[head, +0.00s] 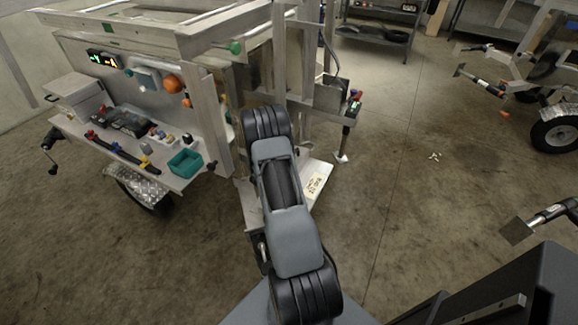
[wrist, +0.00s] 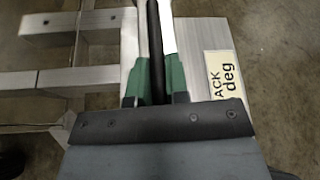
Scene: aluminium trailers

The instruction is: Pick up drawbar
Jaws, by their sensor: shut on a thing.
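In the wrist view, my gripper (wrist: 156,28) has green finger bases and pale finger plates on either side of a narrow black bar, which I take to be the drawbar (wrist: 156,70). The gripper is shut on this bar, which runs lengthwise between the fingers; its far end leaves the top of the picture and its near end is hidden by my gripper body. In the head view my own arm covers the gripper and the bar.
A pale plate with a lettered label (wrist: 219,75) lies beside the fingers. The aluminium trailer (head: 205,105) has a side shelf with a teal bin (head: 185,163) and small parts. Another trailer wheel (head: 556,134) is at right. The concrete floor between is mostly clear.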

